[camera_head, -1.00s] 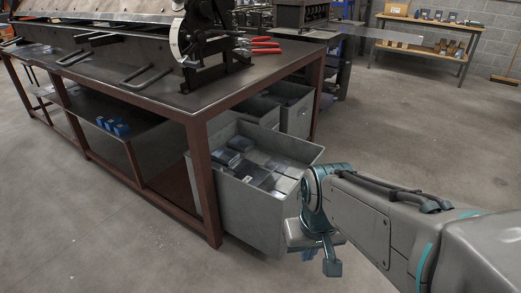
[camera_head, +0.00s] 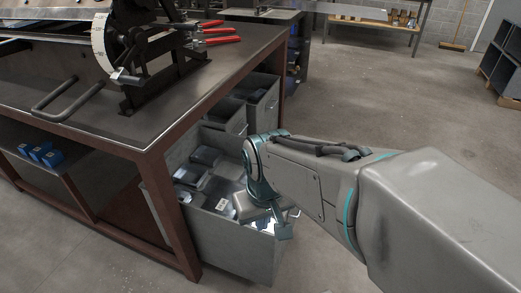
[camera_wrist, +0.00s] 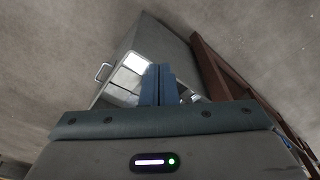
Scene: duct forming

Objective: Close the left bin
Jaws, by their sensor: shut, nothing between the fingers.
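An open grey metal bin (camera_head: 238,250) sticks out from under the workbench in the head view, with dark and shiny pieces inside. It is the nearest of the bins under the bench. In the wrist view the bin (camera_wrist: 172,42) lies beyond my gripper, with a metal handle (camera_wrist: 103,72) on its end wall. My gripper (camera_wrist: 157,72) is shut and empty, its blue fingers pointing toward the bin. In the head view my wrist hides part of the bin's right side, and the fingertips are not clearly seen. I cannot tell whether they touch the bin.
The workbench (camera_head: 214,92) has a dark top and red-brown legs, and carries a forming machine and red-handled pliers (camera_head: 218,40). More grey bins (camera_head: 262,100) stand behind the nearest one. Blue blocks (camera_head: 40,154) sit on a lower shelf.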

